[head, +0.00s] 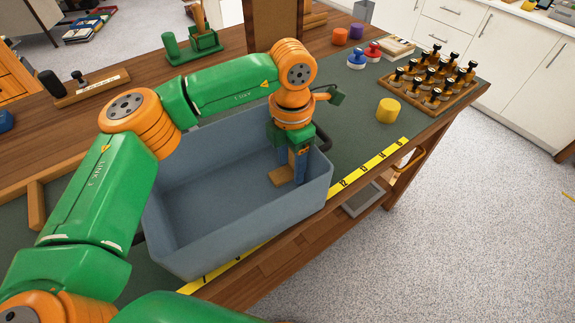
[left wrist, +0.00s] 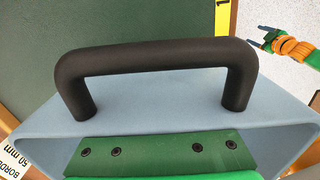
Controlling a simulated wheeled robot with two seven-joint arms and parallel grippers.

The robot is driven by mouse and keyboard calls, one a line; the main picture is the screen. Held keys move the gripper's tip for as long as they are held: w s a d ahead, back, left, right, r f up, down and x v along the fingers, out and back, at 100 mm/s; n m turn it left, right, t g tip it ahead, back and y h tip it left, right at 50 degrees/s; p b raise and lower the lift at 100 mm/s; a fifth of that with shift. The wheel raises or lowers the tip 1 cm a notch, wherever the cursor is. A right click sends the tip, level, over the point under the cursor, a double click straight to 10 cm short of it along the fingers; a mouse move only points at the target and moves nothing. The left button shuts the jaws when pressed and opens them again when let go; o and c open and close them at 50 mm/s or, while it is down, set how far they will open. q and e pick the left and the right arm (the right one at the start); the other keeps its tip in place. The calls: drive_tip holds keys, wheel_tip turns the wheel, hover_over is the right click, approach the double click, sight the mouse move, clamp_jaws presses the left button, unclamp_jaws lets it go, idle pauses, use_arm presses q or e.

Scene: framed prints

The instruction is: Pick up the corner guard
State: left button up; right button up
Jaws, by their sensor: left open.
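My left gripper (head: 297,178) points down inside the blue-grey bin (head: 190,215), near its right end. Its blue fingers are open. A small tan piece (head: 279,178) lies low in the bin right beside the fingers; it may be the corner guard, but the arm and fingers partly hide its shape. I cannot tell whether the fingers touch it. The left wrist view shows the bin's rim and black handle (left wrist: 155,58), not the fingertips. My right gripper (left wrist: 263,37) shows small at the top right there, its two fingers apart, with nothing seen between them.
The bin stands on the green mat by a yellow ruler (head: 360,174) along the table edge. A yellow cylinder (head: 388,110) and a wooden rack of stamps (head: 432,78) stand to the right. A green tool (head: 195,43) stands behind. The bin walls surround my left gripper.

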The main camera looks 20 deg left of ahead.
use_arm(q)
drive_tip(key=shift+s, duration=0.35)
drive_tip(key=shift+d, duration=0.1)
drive_tip(key=shift+c, duration=0.7)
drive_tip(key=shift+w, duration=0.3)
clamp_jaws()
